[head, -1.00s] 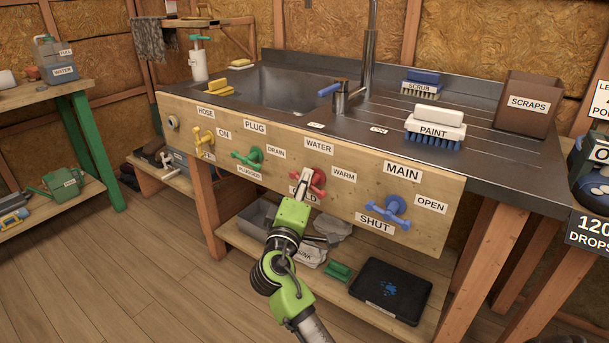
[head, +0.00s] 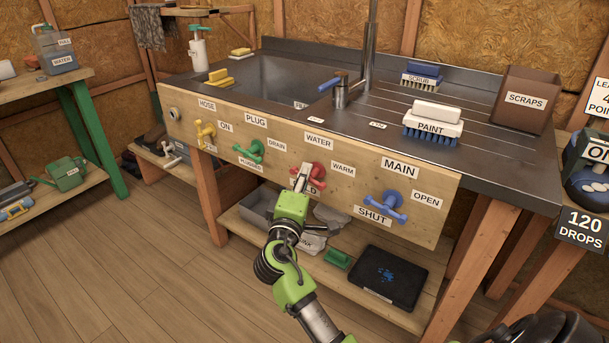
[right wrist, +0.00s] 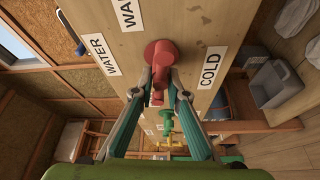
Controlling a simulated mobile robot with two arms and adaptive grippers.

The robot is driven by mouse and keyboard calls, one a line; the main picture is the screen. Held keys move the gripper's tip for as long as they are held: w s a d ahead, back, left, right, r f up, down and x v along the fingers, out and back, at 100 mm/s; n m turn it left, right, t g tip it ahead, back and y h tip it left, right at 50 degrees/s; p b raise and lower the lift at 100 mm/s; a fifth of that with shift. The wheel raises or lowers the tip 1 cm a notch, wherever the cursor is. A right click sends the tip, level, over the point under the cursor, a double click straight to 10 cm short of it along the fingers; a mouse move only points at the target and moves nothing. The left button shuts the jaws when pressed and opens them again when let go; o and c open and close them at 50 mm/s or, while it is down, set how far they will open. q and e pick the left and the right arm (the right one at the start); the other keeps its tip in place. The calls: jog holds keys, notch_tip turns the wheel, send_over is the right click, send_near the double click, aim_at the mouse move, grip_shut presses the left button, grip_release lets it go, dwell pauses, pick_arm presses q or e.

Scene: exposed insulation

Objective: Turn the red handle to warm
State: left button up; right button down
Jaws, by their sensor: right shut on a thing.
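The red handle (head: 319,171) is mounted on the wooden front panel under the WATER label (head: 318,141). The WARM label (head: 343,169) is to its right. The COLD label below it is partly hidden by my right gripper in the head view, but it reads clearly in the right wrist view (right wrist: 211,68). My right gripper (head: 302,176) is shut on the red handle. In the right wrist view, the fingertips (right wrist: 159,80) close around the lower part of the red handle (right wrist: 160,55). My left gripper is not in view.
On the same panel, a green handle (head: 249,151) and a yellow handle (head: 205,133) are to the left, and a blue handle (head: 385,205) is to the right. A shelf with a black case (head: 388,277) is below. Open wooden floor (head: 150,260) lies at the left.

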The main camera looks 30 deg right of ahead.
jog(key=shift+a+f, duration=0.1)
jog(key=c, duration=2.1)
grip_release()
jog(key=v, duration=1.2)
